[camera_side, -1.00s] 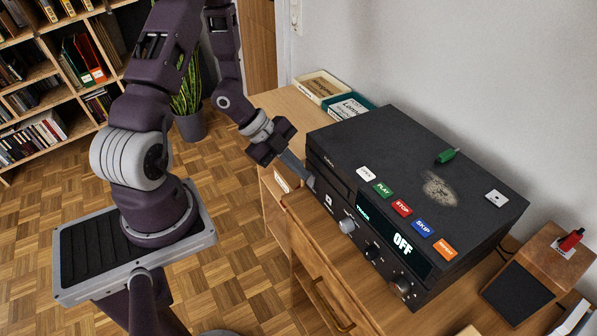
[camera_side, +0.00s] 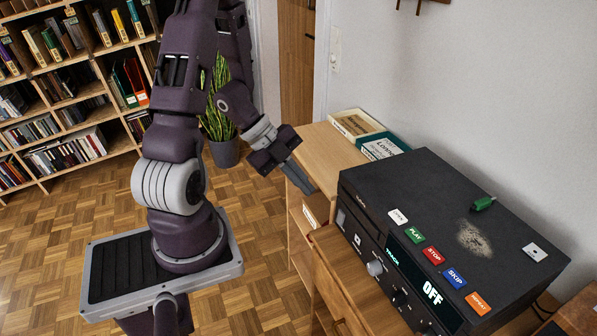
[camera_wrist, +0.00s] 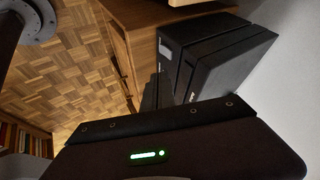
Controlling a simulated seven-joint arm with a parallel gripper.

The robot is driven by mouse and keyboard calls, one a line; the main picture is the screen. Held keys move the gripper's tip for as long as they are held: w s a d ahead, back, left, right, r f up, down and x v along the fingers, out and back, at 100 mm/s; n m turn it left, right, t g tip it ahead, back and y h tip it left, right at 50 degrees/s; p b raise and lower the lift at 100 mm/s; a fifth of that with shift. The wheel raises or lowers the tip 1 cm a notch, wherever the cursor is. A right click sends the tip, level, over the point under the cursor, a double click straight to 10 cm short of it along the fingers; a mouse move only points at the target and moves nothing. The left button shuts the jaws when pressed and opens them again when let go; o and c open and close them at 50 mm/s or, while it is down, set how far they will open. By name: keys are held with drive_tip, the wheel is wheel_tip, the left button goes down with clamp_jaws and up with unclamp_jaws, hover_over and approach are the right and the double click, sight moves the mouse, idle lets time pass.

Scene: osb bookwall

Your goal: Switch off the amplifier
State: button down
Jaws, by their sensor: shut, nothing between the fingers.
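The amplifier (camera_side: 440,190) is a black box on the wooden cabinet. Its front display (camera_side: 432,291) reads OFF in white. Its front panel has a switch area at the left end (camera_side: 341,216) and round knobs, including a silver one (camera_side: 375,268). My gripper (camera_side: 306,184) is shut and empty, left of the amplifier's front left end, with a gap between them. In the wrist view the amplifier (camera_wrist: 215,55) stands beyond my gripper's dark body, which hides part of it.
Coloured labels, including a red STOP label (camera_side: 433,256), and a green object (camera_side: 483,203) are on the amplifier's top. A wall is close behind. Open floor (camera_side: 262,240) lies left of the cabinet.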

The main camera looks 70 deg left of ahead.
drive_tip(key=shift+w+v, duration=0.15)
drive_tip(key=shift+v, duration=0.75)
drive_tip(key=shift+w+v, duration=0.15)
drive_tip(key=shift+v, duration=0.7)
drive_tip(key=shift+r, duration=0.2)
drive_tip(key=w+a+r+n+t+y, duration=0.1)
drive_tip(key=w+r+n+y, duration=0.3)
drive_tip(key=r, duration=0.3)
drive_tip(key=w+a+r+n+t+y, duration=0.2)
drive_tip(key=r+n+y, duration=0.2)
drive_tip(key=r+y, duration=0.2)
drive_tip(key=s+d+r+n+g+h, duration=0.1)
drive_tip(key=s+d+n+h, duration=0.1)
drive_tip(key=s+d+n, duration=0.2)
drive_tip(key=s+d+r+n+g+h, duration=0.2)
drive_tip(key=s+d+n+h, duration=0.1)
drive_tip(key=s+d, duration=0.8)
drive_tip(key=d+n, duration=0.1)
drive_tip(key=d, duration=0.1)
drive_tip(key=shift+s+d+n, duration=0.25)
drive_tip(key=shift+d+n, duration=0.05)
drive_tip(key=shift+d, duration=0.1)
